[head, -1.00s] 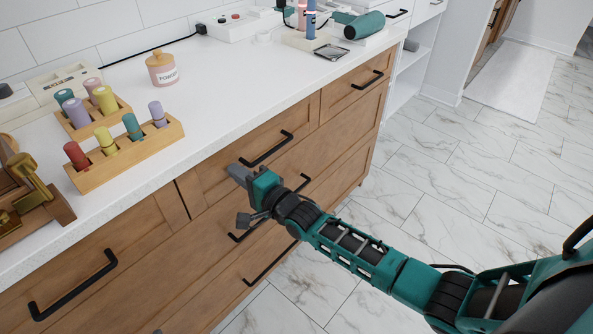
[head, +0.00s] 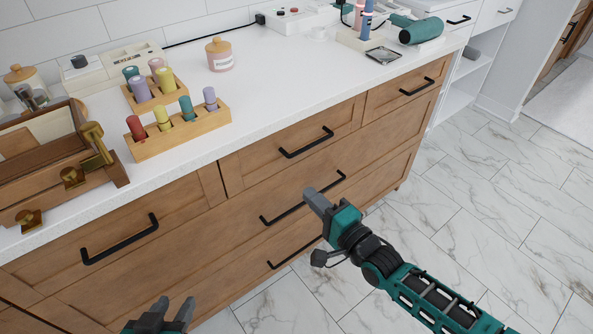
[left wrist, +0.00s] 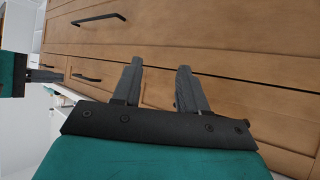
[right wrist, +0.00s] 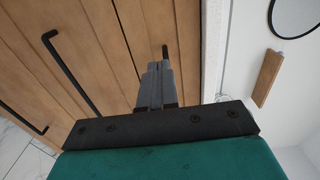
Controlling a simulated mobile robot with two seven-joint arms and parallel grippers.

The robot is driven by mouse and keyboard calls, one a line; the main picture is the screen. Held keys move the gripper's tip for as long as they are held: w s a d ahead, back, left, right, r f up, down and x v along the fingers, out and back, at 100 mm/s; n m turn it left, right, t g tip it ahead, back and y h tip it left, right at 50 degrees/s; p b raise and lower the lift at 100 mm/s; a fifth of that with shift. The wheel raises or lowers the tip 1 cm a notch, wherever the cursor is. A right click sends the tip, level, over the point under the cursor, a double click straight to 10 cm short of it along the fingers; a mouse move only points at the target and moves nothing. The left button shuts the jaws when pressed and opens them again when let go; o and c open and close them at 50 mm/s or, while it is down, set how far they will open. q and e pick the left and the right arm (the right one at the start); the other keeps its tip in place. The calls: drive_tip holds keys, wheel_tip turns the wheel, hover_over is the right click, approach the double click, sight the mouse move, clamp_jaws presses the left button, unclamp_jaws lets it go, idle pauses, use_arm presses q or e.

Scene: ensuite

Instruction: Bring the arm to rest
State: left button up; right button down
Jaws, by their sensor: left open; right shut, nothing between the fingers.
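My right gripper (head: 316,200) is in front of the wooden drawer cabinet (head: 250,215), below the counter edge. Its fingers are closed together and empty, as the right wrist view (right wrist: 156,85) also shows. My left gripper (head: 172,308) is at the bottom edge of the head view, low in front of the drawers. In the left wrist view (left wrist: 157,88) its two fingers stand apart with nothing between them, facing the wooden drawer fronts.
The black drawer handles (head: 120,240) stick out near both grippers. On the white counter (head: 260,95) are a wooden rack (head: 180,135) of coloured rollers, a powder jar (head: 220,55), a wooden box (head: 55,165) and a green hair dryer (head: 420,29). The marble floor (head: 470,200) at right is clear.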

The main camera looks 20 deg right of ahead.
use_arm(q)
drive_tip(key=shift+y, duration=0.4)
drive_tip(key=a+r+p, duration=0.1)
drive_tip(key=r+p, duration=0.1)
drive_tip(key=p, duration=0.2)
drive_tip(key=s+a+r+p, duration=0.1)
drive_tip(key=a+r+p, duration=0.1)
drive_tip(key=p, duration=0.1)
drive_tip(key=shift+s+p, duration=0.15)
drive_tip(key=shift+p, duration=0.25)
use_arm(e)
drive_tip(key=s+d+n+g+h, duration=0.2)
drive_tip(key=s+n+g+h, duration=0.3)
drive_tip(key=s+n, duration=1.1)
drive_tip(key=shift+d+g, duration=0.2)
drive_tip(key=shift+g, duration=0.2)
drive_tip(key=shift+f, duration=0.1)
